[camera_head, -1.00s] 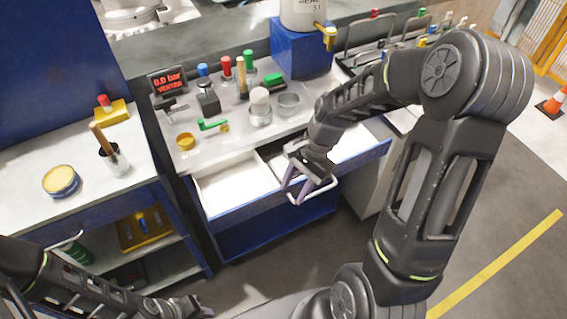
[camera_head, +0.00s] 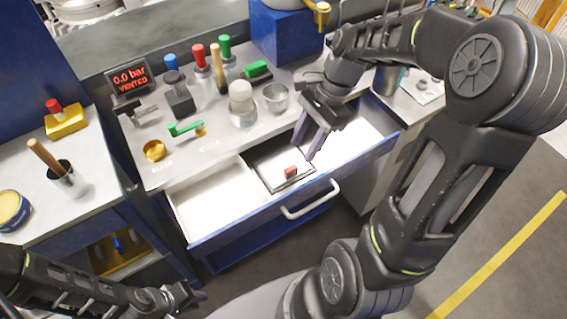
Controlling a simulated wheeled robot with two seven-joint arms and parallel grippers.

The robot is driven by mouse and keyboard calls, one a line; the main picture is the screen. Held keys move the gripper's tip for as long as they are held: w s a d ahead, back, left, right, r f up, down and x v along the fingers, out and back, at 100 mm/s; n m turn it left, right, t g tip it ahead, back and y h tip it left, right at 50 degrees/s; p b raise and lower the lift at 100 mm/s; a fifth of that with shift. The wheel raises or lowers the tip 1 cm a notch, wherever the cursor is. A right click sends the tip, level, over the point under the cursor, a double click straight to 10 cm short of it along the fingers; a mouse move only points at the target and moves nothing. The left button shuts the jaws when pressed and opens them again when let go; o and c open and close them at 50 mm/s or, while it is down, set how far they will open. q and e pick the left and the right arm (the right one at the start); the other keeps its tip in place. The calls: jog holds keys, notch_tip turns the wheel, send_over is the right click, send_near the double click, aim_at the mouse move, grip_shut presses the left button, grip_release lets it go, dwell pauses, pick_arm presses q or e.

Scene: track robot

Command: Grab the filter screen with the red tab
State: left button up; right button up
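The filter screen (camera_head: 270,167) looks like a dark-framed flat square with a red tab (camera_head: 291,172). It lies in the middle of the open drawer (camera_head: 205,234), beside the drawer's empty left part. My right gripper (camera_head: 306,149) is above the drawer, just behind and to the right of the red tab. Its two fingers point down and stand apart with nothing seen between them. My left gripper (camera_head: 197,297) is low at the bottom of the view, away from the drawer. Its fingers are small and dark, and their opening is not clear.
The drawer handle (camera_head: 310,199) sticks out in front. On the worktop behind stand a glass jar (camera_head: 241,103), a metal bowl (camera_head: 276,97), a green-handled valve (camera_head: 185,129) and several coloured-top tools. A display (camera_head: 128,78) reads 0.0 bar vented. A side bench (camera_head: 95,165) stands at the left.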

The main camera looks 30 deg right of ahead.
aim_at(291, 168)
jog(key=shift+x, duration=1.4)
jog(key=shift+w+f, duration=0.1)
jog(key=x, duration=0.5)
jog(key=shift+w, duration=0.15)
jog(key=shift+c, duration=0.6)
grip_shut()
